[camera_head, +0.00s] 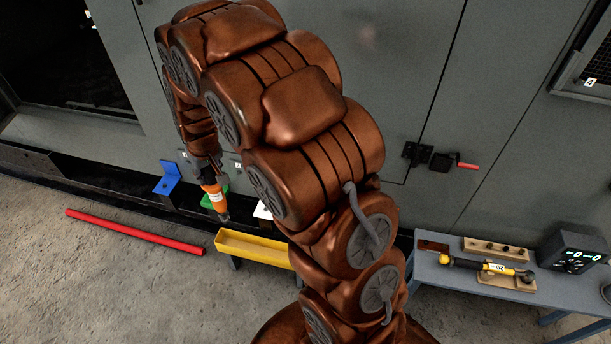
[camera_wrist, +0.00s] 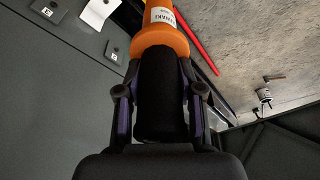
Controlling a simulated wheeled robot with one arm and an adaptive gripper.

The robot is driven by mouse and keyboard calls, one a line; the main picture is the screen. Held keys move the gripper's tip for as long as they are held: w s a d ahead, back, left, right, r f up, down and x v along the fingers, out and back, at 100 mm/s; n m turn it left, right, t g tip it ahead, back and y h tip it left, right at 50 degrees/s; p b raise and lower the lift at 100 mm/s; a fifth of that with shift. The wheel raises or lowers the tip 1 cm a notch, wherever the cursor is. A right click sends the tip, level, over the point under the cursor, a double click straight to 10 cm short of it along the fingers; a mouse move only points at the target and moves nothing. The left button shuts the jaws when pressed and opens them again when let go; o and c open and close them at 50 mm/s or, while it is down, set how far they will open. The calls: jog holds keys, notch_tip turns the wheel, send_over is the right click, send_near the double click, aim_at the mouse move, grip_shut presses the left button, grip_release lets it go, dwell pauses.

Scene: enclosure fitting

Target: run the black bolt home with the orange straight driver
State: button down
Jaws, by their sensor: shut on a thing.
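The orange straight driver (camera_head: 215,197) hangs from my gripper (camera_head: 207,170) in the head view, its dark tip pointing down in front of a green bracket (camera_head: 207,203) on the grey cabinet. In the wrist view my gripper (camera_wrist: 160,92) is shut on the driver's black grip. The driver's orange collar (camera_wrist: 160,42) with a white label shows ahead of it, and its tip is out of frame. I cannot make out the black bolt on the cabinet. Small dark bolt heads stand in a wooden rack (camera_head: 482,246) on the bench, but I cannot tell their exact colour.
A blue bracket (camera_head: 168,180) is left of the green one, a white bracket (camera_head: 261,210) right. A yellow tray (camera_head: 250,248) stands below. A red bar (camera_head: 135,232) lies on the floor. The bench (camera_head: 435,275) holds a yellow-black tool (camera_head: 487,266) and a display box (camera_head: 573,253).

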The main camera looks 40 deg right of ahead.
jog(key=shift+w+d+f+b, duration=0.1)
jog(key=shift+w+f+b, duration=0.05)
jog(key=shift+f+b, duration=0.25)
jog(key=s+d+f+b, duration=0.2)
jog(key=d+f+b, duration=0.4)
jog(key=d, duration=0.6)
jog(key=s+d+f+m+b, duration=0.1)
jog(key=d+f+b, duration=0.5)
jog(key=d, duration=0.6)
jog(key=s+d+f+b, duration=0.3)
jog(key=d+f+b, duration=0.3)
jog(key=d, duration=0.6)
notch_tip(320, 180, down, 2)
jog(key=shift+f+m+h+b, duration=0.1)
jog(key=shift+m+h+b, duration=0.2)
jog(key=shift+m+b, duration=0.1)
jog(key=shift+d, duration=0.1)
notch_tip(320, 180, down, 6)
jog(key=b, duration=0.1)
jog(key=shift+s+f+b, duration=0.15)
jog(key=shift+f+b, duration=0.75)
jog(key=shift+f, duration=0.25)
dwell(1.8)
